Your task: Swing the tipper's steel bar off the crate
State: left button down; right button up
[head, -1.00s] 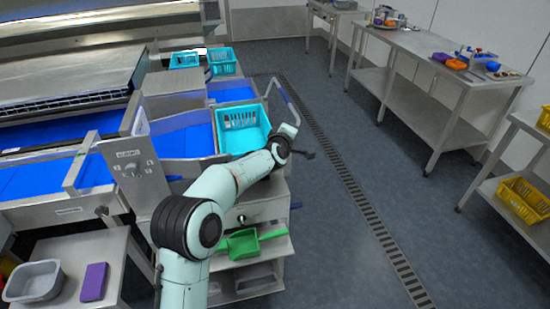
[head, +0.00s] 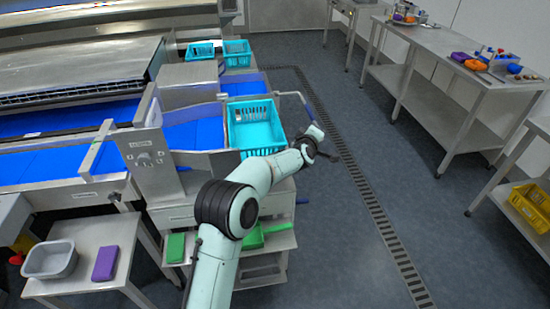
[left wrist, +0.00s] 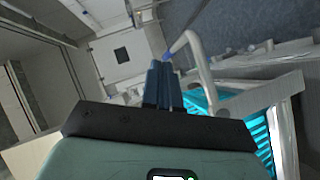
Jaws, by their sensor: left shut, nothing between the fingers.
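The turquoise crate (head: 254,152) sits at the end of the blue belt in the head view; its slatted side shows at the right of the left wrist view (left wrist: 257,132). The tipper's steel bar (head: 290,94) reaches out to the right past the crate's far right corner, clear of its open top. In the left wrist view the bent bar (left wrist: 203,68) ends in a blue grip (left wrist: 178,46). My left gripper (head: 333,158) is right of the crate, shut and empty. Its fingertips (left wrist: 163,68) appear close to the blue grip; I cannot tell whether they touch. My right gripper is out of view.
A green scoop (head: 254,238) lies on the shelf below my arm. A grey tub (head: 50,262) and a purple block (head: 105,263) sit on the left side table. A steel table (head: 450,62) stands at the right. The floor beyond my gripper is clear.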

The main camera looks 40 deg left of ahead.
pick_arm(q)
jog(key=shift+w+d+f+b, duration=0.15)
jog(key=shift+w+d+f, duration=0.15)
jog(key=shift+f, duration=0.35)
jog(key=shift+w+d+f+b, duration=0.2)
jog(key=shift+w+f, duration=0.1)
jog(key=shift+f, duration=0.3)
